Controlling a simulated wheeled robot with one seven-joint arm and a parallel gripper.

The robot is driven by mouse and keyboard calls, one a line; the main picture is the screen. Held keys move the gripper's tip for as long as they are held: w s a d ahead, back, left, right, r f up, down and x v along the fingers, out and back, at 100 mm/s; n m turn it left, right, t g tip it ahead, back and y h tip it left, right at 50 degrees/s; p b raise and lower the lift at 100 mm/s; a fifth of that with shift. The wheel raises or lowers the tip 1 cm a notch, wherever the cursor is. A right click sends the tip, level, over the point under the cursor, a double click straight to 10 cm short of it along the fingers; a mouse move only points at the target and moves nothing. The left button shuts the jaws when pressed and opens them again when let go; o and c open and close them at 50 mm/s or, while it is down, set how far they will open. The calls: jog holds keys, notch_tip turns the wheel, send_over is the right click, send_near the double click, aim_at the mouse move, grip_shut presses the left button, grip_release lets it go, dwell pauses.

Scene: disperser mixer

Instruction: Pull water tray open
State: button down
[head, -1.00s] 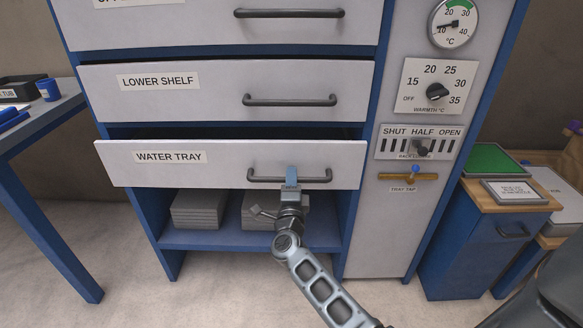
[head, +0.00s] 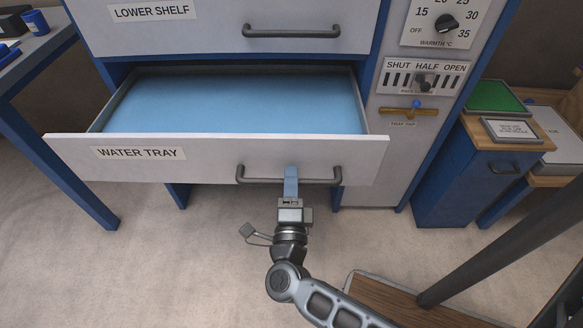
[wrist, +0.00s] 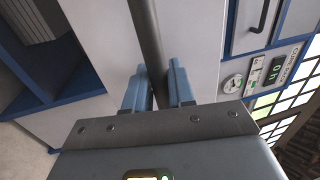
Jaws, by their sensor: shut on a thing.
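The water tray (head: 75,158) is a white-fronted drawer labelled WATER TRAY, pulled well out of the blue cabinet in the head view. Its blue inside (head: 235,103) shows behind the front. A dark bar handle (head: 325,181) runs across the right part of the front. My gripper (head: 291,178) is shut on this handle, right of the handle's left end. In the wrist view the two blue fingers (wrist: 156,88) stand on either side of the dark handle bar (wrist: 147,35).
The closed lower shelf drawer (head: 190,38) is above the tray. The panel to the right has a brass tray tap (head: 402,113) and a vent slider (head: 426,80). A blue side cabinet (head: 465,180) stands at right, a blue table (head: 30,100) at left.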

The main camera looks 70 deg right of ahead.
jog(key=shift+a, duration=0.15)
jog(key=c, duration=1.1)
grip_release()
jog(key=b+v, duration=0.1)
jog(key=v, duration=0.7)
